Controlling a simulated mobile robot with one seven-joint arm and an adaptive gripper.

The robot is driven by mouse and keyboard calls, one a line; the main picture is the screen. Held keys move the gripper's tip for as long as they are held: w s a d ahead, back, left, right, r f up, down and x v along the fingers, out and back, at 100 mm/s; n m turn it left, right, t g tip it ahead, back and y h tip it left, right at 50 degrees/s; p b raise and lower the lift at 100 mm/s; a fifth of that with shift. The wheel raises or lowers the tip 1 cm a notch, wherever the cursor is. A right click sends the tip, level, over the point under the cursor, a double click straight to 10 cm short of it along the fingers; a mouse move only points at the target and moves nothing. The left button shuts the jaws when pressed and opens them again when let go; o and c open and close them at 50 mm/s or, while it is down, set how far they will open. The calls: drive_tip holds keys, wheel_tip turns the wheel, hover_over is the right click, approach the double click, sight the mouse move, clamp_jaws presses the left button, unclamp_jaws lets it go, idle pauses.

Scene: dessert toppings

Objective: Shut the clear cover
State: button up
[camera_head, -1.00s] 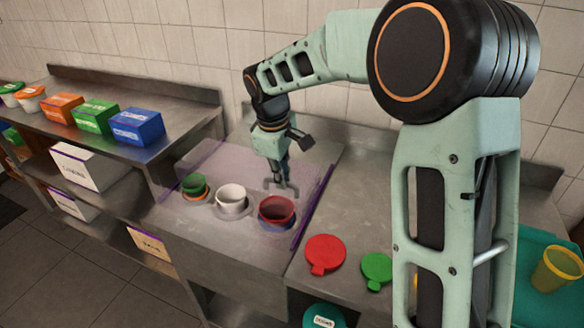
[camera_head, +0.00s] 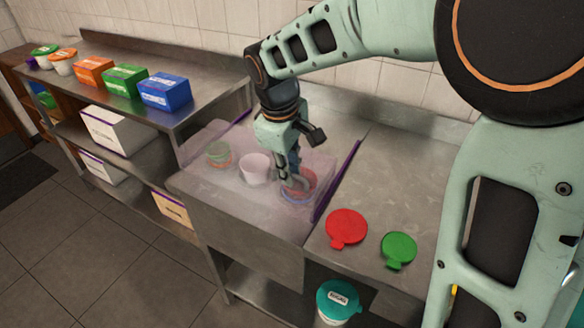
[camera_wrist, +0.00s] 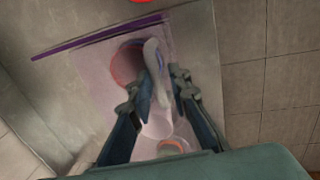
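The clear cover (camera_head: 212,185) is a see-through pinkish sheet with purple edge strips. It lies over the counter bay, and the cups beneath look hazy through it. My gripper (camera_head: 294,183) points down at the cover above the red cup. In the wrist view, my gripper (camera_wrist: 168,82) has its fingers on either side of a pale curved piece. I cannot tell whether they grip it. Whether the cover lies fully flat is unclear.
A red lid (camera_head: 346,227) and a green lid (camera_head: 399,249) lie on the counter right of the bay. Orange, green and blue boxes (camera_head: 165,91) stand on the left shelf. A teal-lidded tub (camera_head: 338,301) sits below. The counter behind the lids is clear.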

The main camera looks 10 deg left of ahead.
drive_tip(key=shift+o, duration=1.1)
drive_tip(key=shift+s, duration=0.1)
drive_tip(key=shift+r, duration=0.2)
wheel_tip(320, 180, up, 11)
drive_tip(key=s, duration=0.2)
drive_tip(key=shift+a+r, duration=0.2)
drive_tip(key=shift+a, duration=0.25)
drive_tip(key=shift+w, duration=0.1)
